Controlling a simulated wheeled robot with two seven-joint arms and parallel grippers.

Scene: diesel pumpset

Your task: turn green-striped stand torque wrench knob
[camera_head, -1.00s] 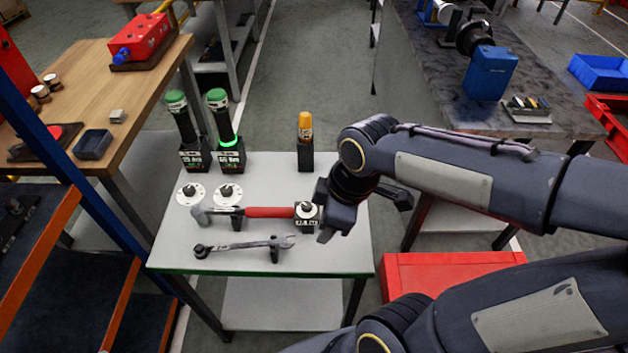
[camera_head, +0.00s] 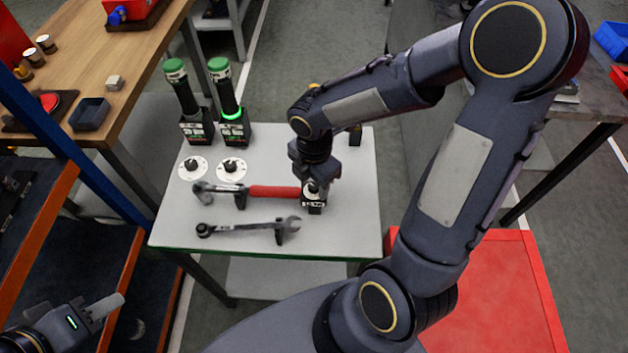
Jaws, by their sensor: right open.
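Two green-capped torque wrenches stand upright in black labelled stands at the back left of the white table. The right one (camera_head: 225,88) has a glowing green ring at its stand (camera_head: 235,133); the left one (camera_head: 180,90) shows no such glow. Two black knobs on white dials, a left dial (camera_head: 193,168) and a right dial (camera_head: 232,171), lie in front of them. A black block (camera_head: 314,207) with a white label stands at the red handle's end. My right gripper (camera_head: 315,184) is open, pointing down over this block's top and partly hiding it. My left gripper (camera_head: 98,309) is low at the left, away from the table; its jaw gap is unclear.
A red-handled hammer (camera_head: 272,191) and a grey wrench (camera_head: 250,229) lie on small supports on the white table (camera_head: 180,232). My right arm hides most of the orange-topped item. A wooden bench is at left, a red cabinet (camera_head: 490,290) at right.

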